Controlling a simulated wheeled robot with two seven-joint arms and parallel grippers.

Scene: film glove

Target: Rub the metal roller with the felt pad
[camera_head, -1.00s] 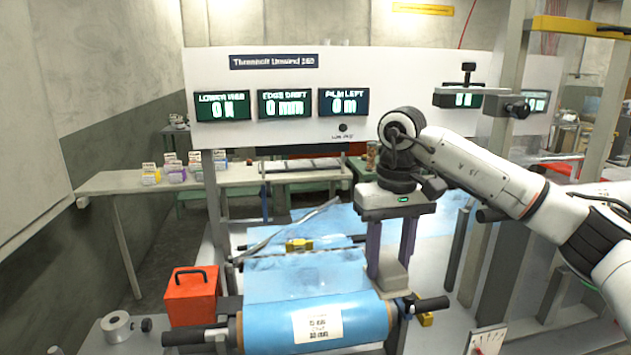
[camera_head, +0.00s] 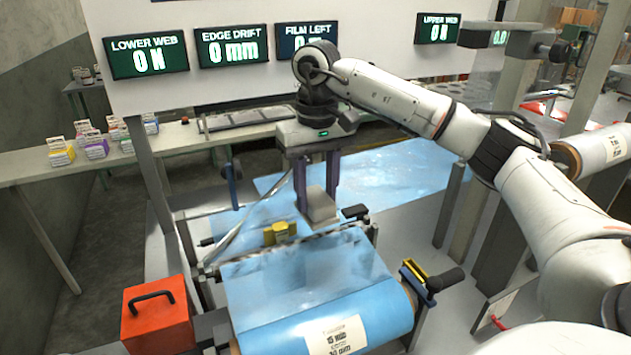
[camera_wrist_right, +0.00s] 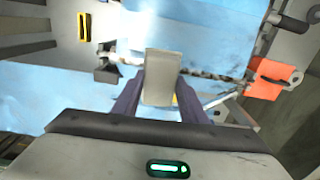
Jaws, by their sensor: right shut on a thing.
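My right gripper (camera_head: 318,200) is shut on the felt pad (camera_head: 319,206), a grey block, and holds it above the blue film. In the right wrist view the pad (camera_wrist_right: 162,78) sits between the two purple fingers. The metal roller (camera_head: 210,268) runs across the machine behind the blue film roll; only thin dark and shiny stretches of it show at the film's back edge. The pad is above and behind this line in the head view; I cannot tell how large the gap is. My left gripper is not in view.
A blue film roll (camera_head: 375,320) with a white label lies in front. A red box (camera_head: 157,318) stands at the left. A yellow block (camera_head: 280,233) sits near the roller. A black and yellow clamp (camera_head: 425,277) is at the right. Screens stand behind.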

